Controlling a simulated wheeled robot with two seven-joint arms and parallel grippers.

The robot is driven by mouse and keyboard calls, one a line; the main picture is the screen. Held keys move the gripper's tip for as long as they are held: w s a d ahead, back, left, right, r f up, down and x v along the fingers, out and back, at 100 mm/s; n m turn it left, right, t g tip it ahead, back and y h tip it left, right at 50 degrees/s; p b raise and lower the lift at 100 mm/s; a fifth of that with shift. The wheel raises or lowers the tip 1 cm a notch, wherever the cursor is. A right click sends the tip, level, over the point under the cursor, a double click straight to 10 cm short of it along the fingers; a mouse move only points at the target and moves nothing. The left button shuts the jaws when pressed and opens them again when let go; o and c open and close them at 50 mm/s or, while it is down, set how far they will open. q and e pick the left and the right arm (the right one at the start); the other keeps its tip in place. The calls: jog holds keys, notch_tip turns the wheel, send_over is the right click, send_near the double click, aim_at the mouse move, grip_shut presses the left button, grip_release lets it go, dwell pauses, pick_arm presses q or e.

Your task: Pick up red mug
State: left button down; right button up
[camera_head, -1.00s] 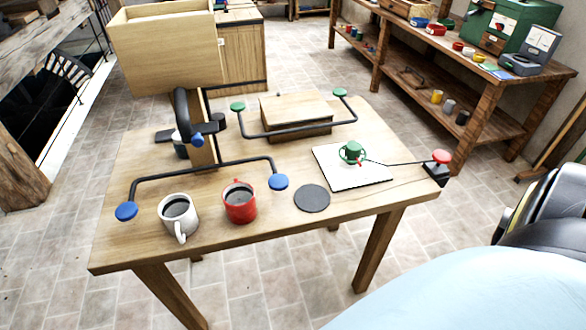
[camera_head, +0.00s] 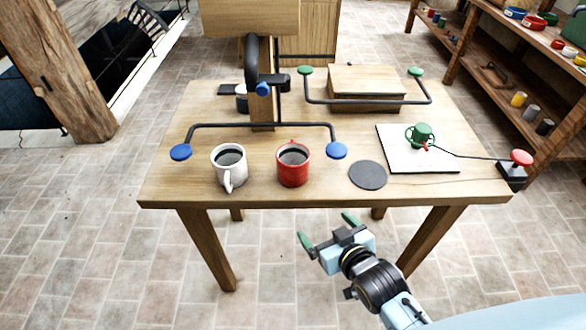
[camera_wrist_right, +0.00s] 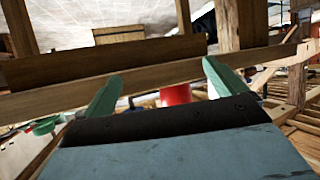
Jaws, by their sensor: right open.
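The red mug (camera_head: 293,164) stands upright near the front edge of the wooden table (camera_head: 270,201), with dark contents inside. Its handle is mostly hidden on the far side. My right gripper (camera_head: 325,229) is open and empty, in front of the table and below its top, short of the red mug. In the right wrist view, the two green fingertips (camera_wrist_right: 158,85) are spread apart, and a red shape, likely the red mug (camera_wrist_right: 176,95), shows between them farther off. My left gripper is not in view.
A white mug (camera_head: 229,166) stands left of the red mug. A dark round coaster (camera_head: 368,175) lies to its right. Black bars with blue knobs (camera_head: 337,151) lie just behind the mugs.

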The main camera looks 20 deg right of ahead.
aim_at(300, 170)
jog(key=w+a+r+t+y, duration=0.2)
jog(key=w+r+t, duration=0.25)
jog(key=r, duration=0.45)
jog(key=x, duration=0.3)
jog(key=b+x, duration=0.1)
jog(key=x, duration=0.2)
jog(key=shift+w+d+f, duration=0.15)
jog(key=shift+w+f, duration=0.05)
jog(key=shift+d+f+b+x, duration=0.15)
jog(key=shift+b+x, duration=0.2)
jog(key=shift+x, duration=1)
jog(key=shift+d+f+b+x, duration=0.15)
jog(key=shift+b+x, duration=0.15)
jog(key=shift+x, duration=1.1)
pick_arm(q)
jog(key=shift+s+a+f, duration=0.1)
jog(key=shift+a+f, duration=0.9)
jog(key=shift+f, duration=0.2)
pick_arm(e)
jog(key=shift+c, duration=1)
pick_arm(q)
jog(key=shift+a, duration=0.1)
pick_arm(e)
jog(key=c, duration=1)
